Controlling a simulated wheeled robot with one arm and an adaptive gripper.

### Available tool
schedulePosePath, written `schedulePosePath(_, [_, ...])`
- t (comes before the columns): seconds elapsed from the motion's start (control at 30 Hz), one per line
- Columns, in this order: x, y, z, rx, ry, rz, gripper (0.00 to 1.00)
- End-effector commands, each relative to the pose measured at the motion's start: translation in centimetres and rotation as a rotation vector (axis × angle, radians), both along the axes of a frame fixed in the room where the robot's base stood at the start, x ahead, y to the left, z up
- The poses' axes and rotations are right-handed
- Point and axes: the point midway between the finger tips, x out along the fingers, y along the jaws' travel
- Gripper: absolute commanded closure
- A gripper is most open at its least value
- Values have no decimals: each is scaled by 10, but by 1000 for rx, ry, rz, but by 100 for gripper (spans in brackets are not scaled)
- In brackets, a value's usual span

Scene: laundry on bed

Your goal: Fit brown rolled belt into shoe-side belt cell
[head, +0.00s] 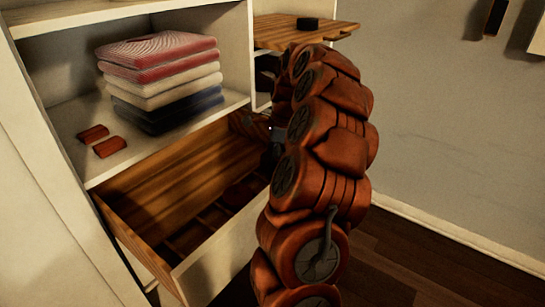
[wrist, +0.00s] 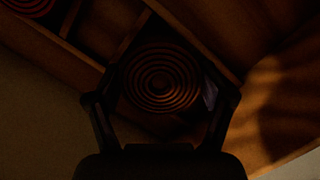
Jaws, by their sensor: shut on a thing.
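The brown rolled belt (wrist: 160,77) shows in the wrist view as a dark coil of concentric rings, seen end-on. My gripper (wrist: 162,90) is shut on it, with one finger on each side. The belt is over or within a divided part of the open wooden drawer (head: 165,185); I cannot tell its height against the dividers. Thin dividers (wrist: 130,35) run close to the coil. A red coil (wrist: 30,5) sits in another cell at the top left. In the head view my arm hides most of the gripper and held belt.
A stack of folded clothes (head: 165,85) and two small reddish-brown items (head: 110,147) lie on the shelf (head: 180,137) above the drawer. Bare floor (head: 430,255) lies to the right.

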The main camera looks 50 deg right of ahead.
Motion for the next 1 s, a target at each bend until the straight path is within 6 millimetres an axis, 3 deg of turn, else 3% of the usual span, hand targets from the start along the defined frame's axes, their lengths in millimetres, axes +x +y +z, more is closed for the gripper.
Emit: schedulePosePath(1.0, [0, 0, -21, -1, -1, 0, 66])
